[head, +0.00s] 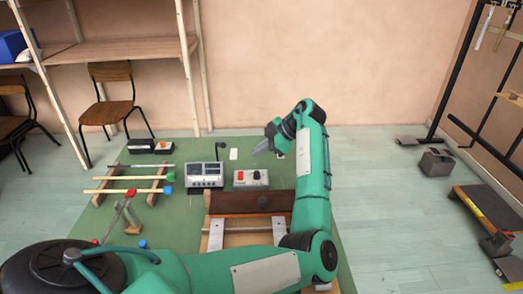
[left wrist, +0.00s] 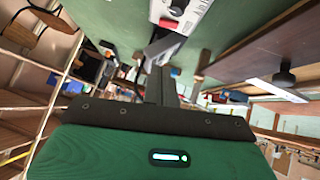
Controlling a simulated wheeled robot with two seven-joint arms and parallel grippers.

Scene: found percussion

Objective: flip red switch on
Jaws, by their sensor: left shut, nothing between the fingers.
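A small light grey box (head: 250,184) stands on the green mat, with a red switch (head: 241,174) on its top left and a dark knob beside it. I cannot tell which way the switch is set. My left gripper (head: 258,151) is shut and empty, above and behind the box, apart from it in the head view. In the left wrist view the closed fingers (left wrist: 163,60) point toward the white box (left wrist: 187,12) at the top, where a small red part (left wrist: 167,23) shows. My right gripper is not in view.
A grey device with dials (head: 205,175) stands left of the box. A dark wooden block (head: 240,201) and a wooden frame lie in front. Sticks (head: 125,191) on rails and a small black box (head: 141,146) are farther left. My left arm covers the mat's right side.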

